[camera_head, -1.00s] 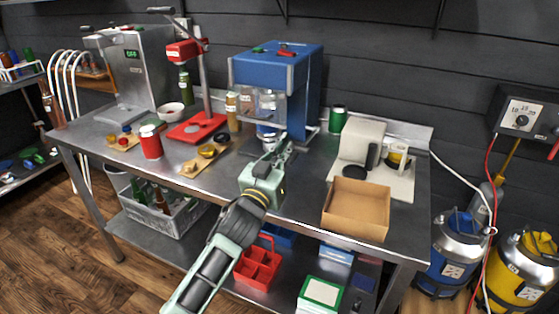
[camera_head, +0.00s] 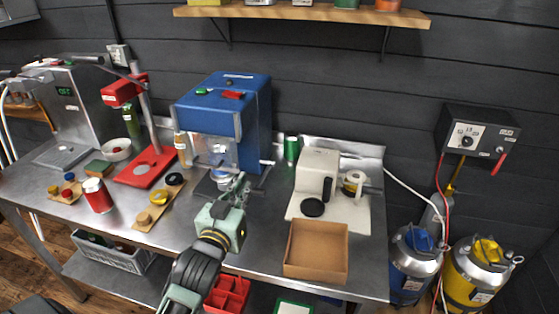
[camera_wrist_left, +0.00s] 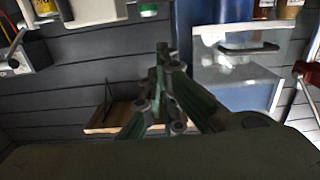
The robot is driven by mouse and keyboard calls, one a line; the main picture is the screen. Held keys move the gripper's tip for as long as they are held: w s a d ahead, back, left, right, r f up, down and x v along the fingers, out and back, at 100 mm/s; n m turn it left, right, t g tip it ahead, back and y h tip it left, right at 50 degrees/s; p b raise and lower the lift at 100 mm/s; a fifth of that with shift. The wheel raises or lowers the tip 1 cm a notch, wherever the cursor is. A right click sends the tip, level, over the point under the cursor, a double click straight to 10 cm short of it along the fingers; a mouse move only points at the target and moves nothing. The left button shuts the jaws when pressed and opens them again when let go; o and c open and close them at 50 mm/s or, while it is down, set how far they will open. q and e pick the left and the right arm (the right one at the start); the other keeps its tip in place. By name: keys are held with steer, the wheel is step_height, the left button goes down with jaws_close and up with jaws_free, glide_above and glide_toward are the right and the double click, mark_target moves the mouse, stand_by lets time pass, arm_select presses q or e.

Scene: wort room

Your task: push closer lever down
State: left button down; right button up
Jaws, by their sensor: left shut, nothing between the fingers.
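The red bench press (camera_head: 122,92), which looks like the closer, stands left of centre in the head view. It has a red head, a grey post and a red base plate (camera_head: 146,166). Its lever (camera_head: 88,59) is raised, with a dark grip pointing up and left. My left gripper (camera_head: 241,181) is shut and empty, in front of the blue machine (camera_head: 225,110) and well to the right of the press. In the wrist view the shut fingers (camera_wrist_left: 162,52) point at the wall and blue machine. A red part (camera_wrist_left: 308,72) shows at the right edge. My right gripper is out of view.
A red can (camera_head: 97,195), a wooden board with caps (camera_head: 158,208) and a white bowl (camera_head: 117,150) stand near the press. A cardboard box (camera_head: 316,250) and a cream machine (camera_head: 316,170) occupy the right side of the bench. A shelf (camera_head: 310,15) hangs above.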

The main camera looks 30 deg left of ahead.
arm_select(q)
steer(key=p, duration=0.3)
glide_above(257, 194)
steer(key=w, duration=0.1)
steer(key=shift+w+a, duration=0.2)
steer(key=shift+a, duration=0.05)
steer(key=f, duration=0.1)
steer(key=s+f, duration=0.1)
steer(key=f, duration=0.1)
steer(key=shift+s+d, duration=0.2)
steer(key=shift+s+f, duration=0.25)
steer(key=shift+f, duration=0.25)
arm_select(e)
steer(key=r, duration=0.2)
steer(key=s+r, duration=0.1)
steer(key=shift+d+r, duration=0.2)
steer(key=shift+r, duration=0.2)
arm_select(q)
steer(key=f, duration=0.1)
steer(key=s+f, duration=0.1)
steer(key=f, duration=0.1)
steer(key=shift+d+b, duration=0.2)
steer(key=shift+b, duration=0.1)
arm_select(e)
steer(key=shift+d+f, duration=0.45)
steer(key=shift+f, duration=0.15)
